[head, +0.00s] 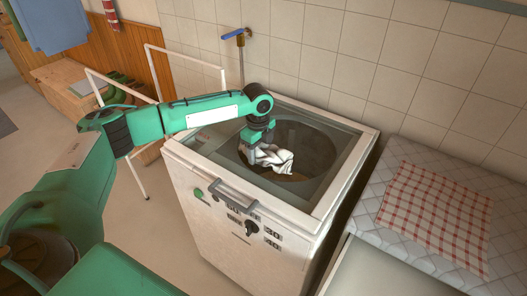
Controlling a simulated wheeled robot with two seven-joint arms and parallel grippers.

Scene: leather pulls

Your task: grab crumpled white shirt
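The crumpled white shirt (272,159) is at the round opening of the white top-loading washing machine (212,216). My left arm reaches in from the left, and its gripper (259,150) points down at the shirt's upper left side. The gripper touches or overlaps the shirt. Its fingertips are hidden by the cloth, so I cannot tell whether they are closed on it. The dark drum (312,150) shows around and behind the shirt. My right gripper is not in view.
The machine's raised rim (345,190) surrounds the opening, with a handle (234,191) in front. A blue-handled tap (235,34) is on the tiled wall behind. A red checked cloth (435,215) lies on a quilted surface at right. A white rack (150,75) stands at left.

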